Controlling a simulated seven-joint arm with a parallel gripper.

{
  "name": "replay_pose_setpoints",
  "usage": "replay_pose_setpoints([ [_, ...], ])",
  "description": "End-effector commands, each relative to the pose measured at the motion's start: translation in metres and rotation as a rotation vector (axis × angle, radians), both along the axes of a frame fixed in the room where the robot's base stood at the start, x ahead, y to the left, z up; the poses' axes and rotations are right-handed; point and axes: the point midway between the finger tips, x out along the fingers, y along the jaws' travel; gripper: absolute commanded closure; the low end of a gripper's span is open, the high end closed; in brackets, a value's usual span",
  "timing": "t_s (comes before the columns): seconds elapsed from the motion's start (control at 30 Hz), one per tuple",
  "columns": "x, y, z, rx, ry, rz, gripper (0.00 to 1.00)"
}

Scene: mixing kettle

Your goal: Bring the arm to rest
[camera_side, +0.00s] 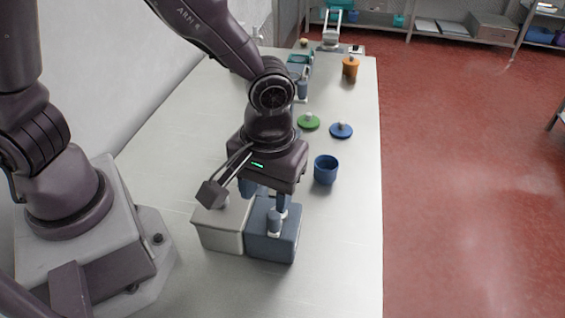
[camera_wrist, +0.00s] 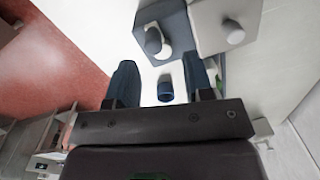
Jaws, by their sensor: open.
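My gripper (camera_side: 265,201) hangs over the bench in the side view, above and just behind a white box and a blue-grey box. Its two blue fingers are spread apart, and no object shows held between them.
The blue cup (camera_side: 326,171) stands right of the gripper. A green lid (camera_side: 307,122), a blue lid (camera_side: 342,131) and an orange pot (camera_side: 350,68) lie farther back. Teal and blue items stand behind my arm. The bench (camera_side: 335,270) is clear at the front right.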

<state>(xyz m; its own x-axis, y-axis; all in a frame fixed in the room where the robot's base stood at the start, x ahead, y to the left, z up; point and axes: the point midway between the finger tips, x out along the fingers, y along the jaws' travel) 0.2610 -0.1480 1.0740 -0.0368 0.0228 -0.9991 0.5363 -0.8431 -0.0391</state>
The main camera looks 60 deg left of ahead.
Motion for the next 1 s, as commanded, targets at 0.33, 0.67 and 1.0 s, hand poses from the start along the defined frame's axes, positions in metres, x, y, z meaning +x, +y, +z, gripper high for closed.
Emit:
replay_pose_setpoints([
  [0.33, -0.025, 0.032, 0.062, -0.1, -0.039, -0.526, 0.53],
  [0.67, -0.051, 0.106, 0.144, -0.021, -0.327, -0.734, 0.53],
  [1.0, -0.065, 0.147, 0.182, 0.109, -0.51, -0.57, 0.53],
])
